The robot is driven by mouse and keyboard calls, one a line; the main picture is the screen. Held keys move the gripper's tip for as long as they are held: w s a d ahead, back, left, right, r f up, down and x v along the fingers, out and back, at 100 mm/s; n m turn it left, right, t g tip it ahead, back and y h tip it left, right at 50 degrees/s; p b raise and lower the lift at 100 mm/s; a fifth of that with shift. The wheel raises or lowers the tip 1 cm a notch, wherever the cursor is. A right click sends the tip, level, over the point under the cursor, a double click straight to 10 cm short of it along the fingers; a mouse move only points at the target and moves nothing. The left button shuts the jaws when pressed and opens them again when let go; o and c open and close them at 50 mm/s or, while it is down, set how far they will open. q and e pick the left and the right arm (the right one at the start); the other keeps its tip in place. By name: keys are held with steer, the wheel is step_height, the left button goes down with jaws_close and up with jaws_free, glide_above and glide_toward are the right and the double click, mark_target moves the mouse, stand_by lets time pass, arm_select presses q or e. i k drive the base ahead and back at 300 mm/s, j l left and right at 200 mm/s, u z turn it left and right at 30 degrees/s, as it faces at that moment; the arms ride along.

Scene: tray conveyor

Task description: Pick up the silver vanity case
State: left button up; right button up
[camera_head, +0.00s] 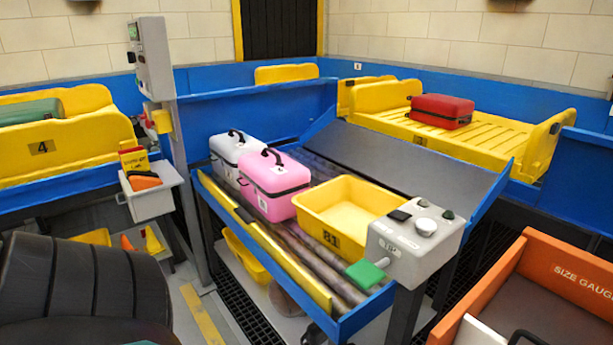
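The silver vanity case (228,153) is pale, box-shaped and upright, with a black handle on its lid. It stands on the roller conveyor (343,282) toward its far left end. A pink vanity case (274,188) with a black handle stands right in front of it and hides part of its right side. A gap between the two cases cannot be made out. Neither of my grippers is in view.
A yellow tray (347,230) sits on the rollers beside the pink case. A grey control box (415,240) stands at the near right end. A grey post (171,130) rises left of the conveyor, with a pale bin (150,203) beside it. An orange size gauge (575,270) is at right.

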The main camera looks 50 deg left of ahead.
mark_target(226, 148)
steer(key=u, duration=2.15)
steer(key=i+j+u, duration=0.1)
steer(key=i+j, duration=0.2)
steer(key=i, duration=0.35)
steer(key=k+j+u, duration=0.05)
